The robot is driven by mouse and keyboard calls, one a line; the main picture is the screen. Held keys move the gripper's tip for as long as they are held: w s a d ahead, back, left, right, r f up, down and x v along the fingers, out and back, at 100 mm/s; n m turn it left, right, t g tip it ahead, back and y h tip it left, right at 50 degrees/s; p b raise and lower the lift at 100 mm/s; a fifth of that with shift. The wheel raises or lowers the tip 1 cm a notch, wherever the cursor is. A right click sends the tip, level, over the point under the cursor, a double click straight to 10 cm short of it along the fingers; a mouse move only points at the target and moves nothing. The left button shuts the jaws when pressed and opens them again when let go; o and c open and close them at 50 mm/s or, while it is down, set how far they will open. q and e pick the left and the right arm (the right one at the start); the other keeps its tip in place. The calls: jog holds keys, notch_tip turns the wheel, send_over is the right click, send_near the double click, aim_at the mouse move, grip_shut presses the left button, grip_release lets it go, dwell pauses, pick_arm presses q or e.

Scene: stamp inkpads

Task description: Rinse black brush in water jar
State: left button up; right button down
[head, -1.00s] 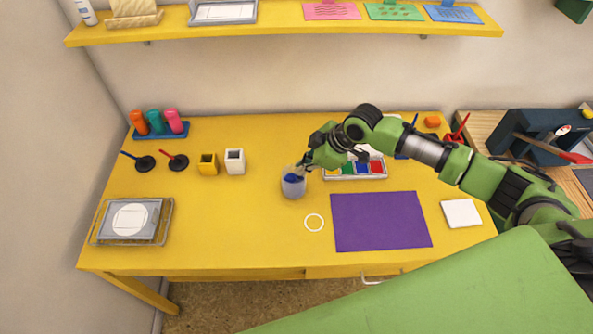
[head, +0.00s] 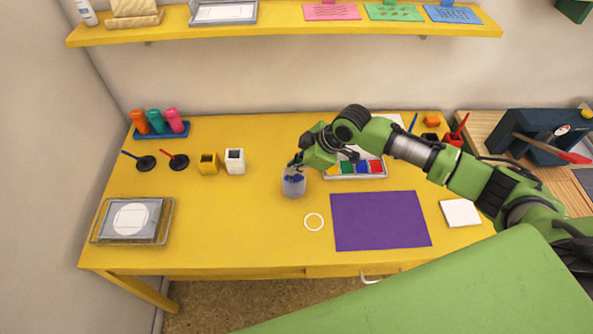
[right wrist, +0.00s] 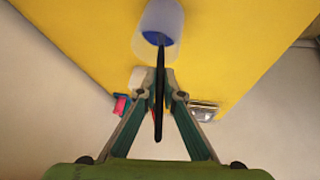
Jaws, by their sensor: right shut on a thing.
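The water jar (head: 293,188) is a pale translucent cylinder with blue inside, upright on the yellow table left of the paint tray. In the right wrist view the jar (right wrist: 172,17) is at the top. My right gripper (head: 297,163) is just above the jar's mouth. In the right wrist view its fingers (right wrist: 160,88) are shut on the black brush (right wrist: 159,122). The brush's far end reaches to the blue inside the jar; its tip is hidden. My left gripper is not in view.
The paint tray (head: 365,170) is close right of the jar. A white ring (head: 314,222) and purple sheet (head: 380,222) lie in front. A yellow shelf (head: 290,37) hangs behind. The table's front left middle is clear.

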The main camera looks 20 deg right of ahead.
jog(key=shift+r+p, duration=4.7)
jog(key=shift+r, duration=0.2)
notch_tip(320, 180, up, 3)
jog(key=p, duration=0.2)
jog(key=shift+f+p, duration=0.2)
jog(key=shift+p, duration=0.15)
jog(key=shift+r+b, duration=0.35)
jog(key=shift+r, duration=0.35)
